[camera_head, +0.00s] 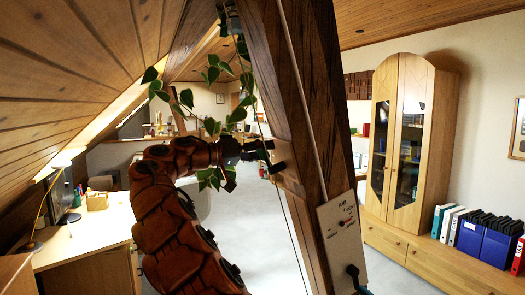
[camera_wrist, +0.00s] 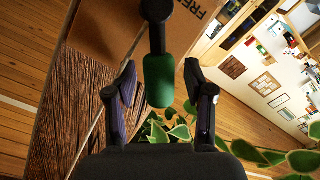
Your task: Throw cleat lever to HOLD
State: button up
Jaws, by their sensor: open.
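The cleat lever (camera_wrist: 158,45) has a black round pivot end and rod with a green grip (camera_wrist: 159,80), in the wrist view. It sits on a tan plate (camera_wrist: 105,28) with lettering that begins "FRE", partly cut off. My gripper (camera_wrist: 160,88) is open, with one finger on each side of the green grip and visible gaps to both. In the head view my gripper (camera_head: 268,150) is at the side of the timber brace (camera_head: 292,80), beside a dark lever part (camera_head: 279,167). The HOLD mark is not readable in either view.
A trailing plant (camera_head: 215,75) hangs around my gripper; its leaves (camera_wrist: 170,130) also show below the grip in the wrist view.

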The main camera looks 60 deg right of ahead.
grip_shut()
dwell(0.5)
